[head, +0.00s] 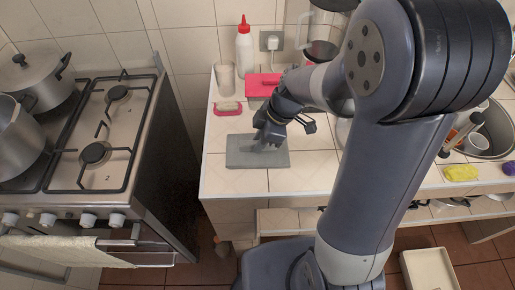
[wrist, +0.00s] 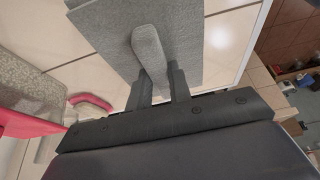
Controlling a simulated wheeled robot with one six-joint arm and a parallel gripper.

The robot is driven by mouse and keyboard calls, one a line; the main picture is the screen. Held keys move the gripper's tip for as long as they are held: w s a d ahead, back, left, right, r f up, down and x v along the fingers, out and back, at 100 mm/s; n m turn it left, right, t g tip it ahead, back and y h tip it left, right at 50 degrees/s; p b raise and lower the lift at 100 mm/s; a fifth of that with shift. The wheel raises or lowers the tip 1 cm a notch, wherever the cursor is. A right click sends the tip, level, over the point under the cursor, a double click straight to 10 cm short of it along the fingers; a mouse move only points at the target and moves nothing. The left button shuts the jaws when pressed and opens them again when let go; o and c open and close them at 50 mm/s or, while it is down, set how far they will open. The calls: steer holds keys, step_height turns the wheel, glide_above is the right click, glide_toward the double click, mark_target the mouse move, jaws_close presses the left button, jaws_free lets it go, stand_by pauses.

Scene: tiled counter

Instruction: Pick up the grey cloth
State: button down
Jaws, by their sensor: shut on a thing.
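The grey cloth (head: 240,159) is a flat rectangle on the tiled counter, near its front left part. In the wrist view the cloth (wrist: 105,32) has a raised, rounded grey ridge (wrist: 148,47) standing up from its middle. My gripper (head: 265,143) reaches down over the cloth. In the wrist view my gripper (wrist: 158,88) has its two dark fingers on either side of the ridge, shut on it. The cloth looks flat on the tiles, and I cannot see any gap under it. My gripper hides part of the cloth in the head view.
The stove (head: 100,130) stands left across a gap. A yellow sponge (head: 461,173) lies right.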

step_height(320, 180, up, 10)
steer(key=shift+b, duration=0.35)
stand_by(0.4)
steer(key=c, duration=1.9)
jaws_free()
steer(key=shift+c, duration=1.4)
